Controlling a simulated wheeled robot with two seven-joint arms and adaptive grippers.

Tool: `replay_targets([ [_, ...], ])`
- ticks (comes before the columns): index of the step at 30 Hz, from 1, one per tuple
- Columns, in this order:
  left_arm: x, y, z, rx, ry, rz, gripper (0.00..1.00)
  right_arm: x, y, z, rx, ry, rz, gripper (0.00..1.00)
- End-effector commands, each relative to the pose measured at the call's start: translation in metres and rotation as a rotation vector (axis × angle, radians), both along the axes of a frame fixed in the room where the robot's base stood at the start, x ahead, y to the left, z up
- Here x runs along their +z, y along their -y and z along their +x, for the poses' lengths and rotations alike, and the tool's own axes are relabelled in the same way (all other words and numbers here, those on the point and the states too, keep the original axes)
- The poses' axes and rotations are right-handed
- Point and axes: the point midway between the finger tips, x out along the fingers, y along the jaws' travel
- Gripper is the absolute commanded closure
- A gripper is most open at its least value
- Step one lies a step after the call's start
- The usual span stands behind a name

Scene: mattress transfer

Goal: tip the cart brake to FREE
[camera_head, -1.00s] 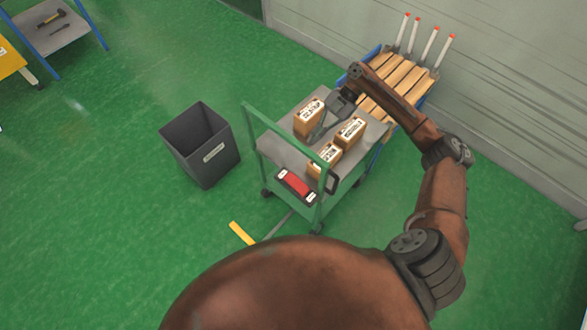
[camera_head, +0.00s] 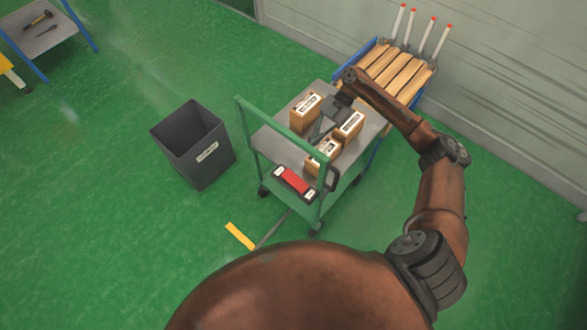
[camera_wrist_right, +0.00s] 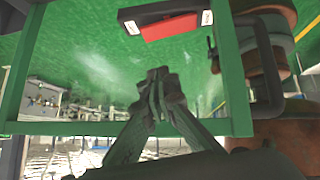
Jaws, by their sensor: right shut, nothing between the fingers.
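The cart (camera_head: 268,152) has a grey top and a green push frame. Its brake (camera_head: 294,182), a red rocker on a dark base with a white label at each end, is on the near side of the frame. The brake also shows at the top of the right wrist view (camera_wrist_right: 170,26). The labels are too small to read, and I cannot tell which end is down. My right gripper (camera_head: 319,130) is over the cart top between the boxes, apart from the brake. Its fingers are shut and empty in the right wrist view (camera_wrist_right: 158,82). My left gripper is out of view.
Several labelled boxes (camera_head: 305,112) stand on the cart around my right gripper. A black loop (camera_head: 333,178) is beside the brake. A dark bin (camera_head: 195,150) stands left of the cart. A slatted pallet with white posts (camera_head: 400,70) is behind it.

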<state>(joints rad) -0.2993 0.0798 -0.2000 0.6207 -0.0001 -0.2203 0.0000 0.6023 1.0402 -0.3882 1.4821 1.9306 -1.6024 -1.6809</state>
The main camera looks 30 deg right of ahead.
Motion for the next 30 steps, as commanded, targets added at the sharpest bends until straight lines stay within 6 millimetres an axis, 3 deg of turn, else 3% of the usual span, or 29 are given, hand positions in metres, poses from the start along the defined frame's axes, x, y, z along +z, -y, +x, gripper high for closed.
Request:
replay_targets([
  [6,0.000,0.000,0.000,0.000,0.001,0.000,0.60,-0.002,-0.002,-0.001,0.000,0.000,0.000,1.00],
  [11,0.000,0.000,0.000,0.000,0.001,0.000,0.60,-0.014,-0.014,-0.004,0.003,-0.001,0.000,1.00],
  [23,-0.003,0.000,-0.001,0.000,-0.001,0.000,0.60,-0.070,-0.071,-0.017,0.003,-0.002,0.001,1.00],
  [30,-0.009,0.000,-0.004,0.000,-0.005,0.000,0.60,-0.102,-0.073,-0.011,-0.002,-0.002,0.000,1.00],
])
